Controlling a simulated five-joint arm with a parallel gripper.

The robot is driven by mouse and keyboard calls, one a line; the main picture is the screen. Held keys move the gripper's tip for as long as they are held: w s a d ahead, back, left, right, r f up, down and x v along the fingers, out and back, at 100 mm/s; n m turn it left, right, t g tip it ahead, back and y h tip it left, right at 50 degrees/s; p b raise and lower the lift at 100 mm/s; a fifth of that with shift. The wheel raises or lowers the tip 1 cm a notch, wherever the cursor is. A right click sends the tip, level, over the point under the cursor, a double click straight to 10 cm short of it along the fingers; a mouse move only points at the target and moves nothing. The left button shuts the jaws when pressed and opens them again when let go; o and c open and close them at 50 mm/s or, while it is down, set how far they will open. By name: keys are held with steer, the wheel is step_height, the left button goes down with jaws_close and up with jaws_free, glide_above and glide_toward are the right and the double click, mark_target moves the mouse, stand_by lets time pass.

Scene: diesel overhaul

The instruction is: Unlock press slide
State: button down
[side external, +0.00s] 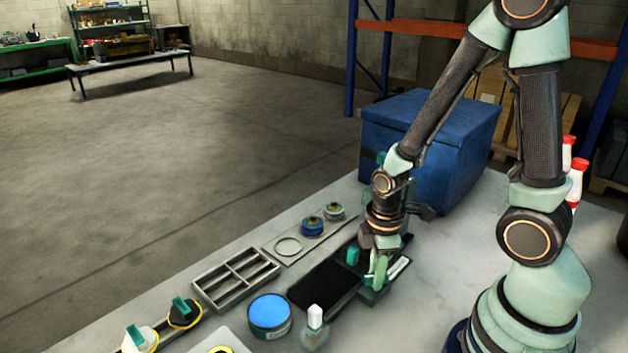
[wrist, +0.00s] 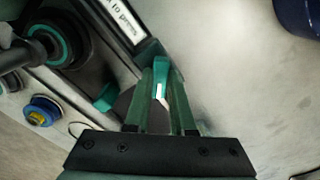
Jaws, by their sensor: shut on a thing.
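The press (side external: 372,297) is a dark unit on the bench, below my gripper (side external: 377,280) in the side view. In the wrist view its white label (wrist: 122,20) reads "to press". My gripper (wrist: 163,105) has its green fingers closed around a small teal tab (wrist: 161,76) beside the label's end. A second teal tab (wrist: 106,97) stands to the left, outside the fingers; it also shows in the side view (side external: 352,255). A dark round part with a teal ring (wrist: 50,42) is at upper left. My fingers hide part of the held tab.
A black mat (side external: 325,284), a divided grey tray (side external: 236,279) and a blue-topped round tin (side external: 269,314) lie left of the press. A white-capped bottle (side external: 315,330) stands in front. A large blue box (side external: 430,140) stands behind my gripper.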

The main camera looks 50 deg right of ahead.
steer(key=n, duration=0.4)
steer(key=shift+n, duration=0.3)
stand_by(0.3)
steer(key=c, duration=0.8)
jaws_free()
steer(key=shift+o, duration=0.2)
steer(key=shift+r, duration=2.75)
